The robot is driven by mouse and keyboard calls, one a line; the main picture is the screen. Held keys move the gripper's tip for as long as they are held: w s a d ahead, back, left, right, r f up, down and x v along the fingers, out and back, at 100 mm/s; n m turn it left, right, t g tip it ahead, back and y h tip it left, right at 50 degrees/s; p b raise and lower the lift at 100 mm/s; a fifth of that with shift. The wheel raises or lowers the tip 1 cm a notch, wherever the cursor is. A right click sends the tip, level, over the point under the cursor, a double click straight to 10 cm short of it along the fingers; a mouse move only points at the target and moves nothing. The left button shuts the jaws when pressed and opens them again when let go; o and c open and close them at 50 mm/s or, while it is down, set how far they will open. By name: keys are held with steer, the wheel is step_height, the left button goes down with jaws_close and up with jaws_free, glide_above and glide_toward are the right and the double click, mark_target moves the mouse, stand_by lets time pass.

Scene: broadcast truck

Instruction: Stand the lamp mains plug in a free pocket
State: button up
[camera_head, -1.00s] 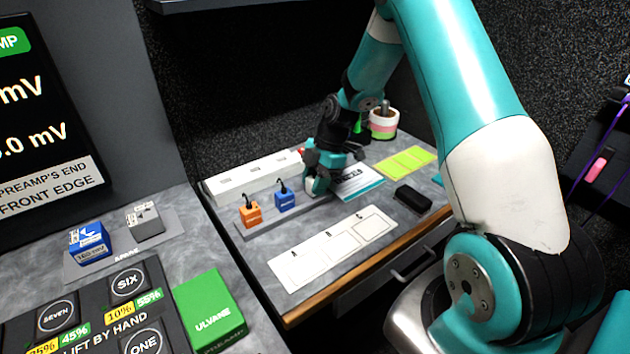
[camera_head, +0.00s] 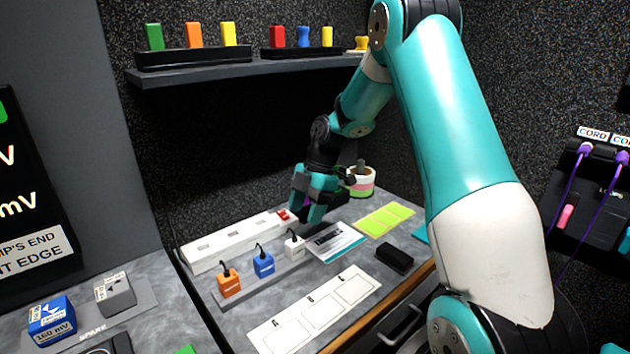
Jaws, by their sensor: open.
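Three plugs with short dark cords stand upright in a row in a grey rail (camera_head: 240,294): an orange plug (camera_head: 229,284), a blue plug (camera_head: 264,263) and a white plug (camera_head: 294,245). I cannot read which one belongs to the lamp. My gripper (camera_head: 307,212) is open, just above and slightly right of the white plug, apart from it. A small purple patch shows between the fingers; I cannot tell what it is. The rail's far right end is partly hidden by a printed card and my gripper.
A white power strip (camera_head: 225,246) with a red switch lies behind the rail. A printed card (camera_head: 334,242), a lettered white strip (camera_head: 318,312), a black block (camera_head: 395,257) and a green mat (camera_head: 385,219) lie nearby. A shelf (camera_head: 200,73) overhangs at the back.

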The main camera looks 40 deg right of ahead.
steer(key=v, duration=0.8)
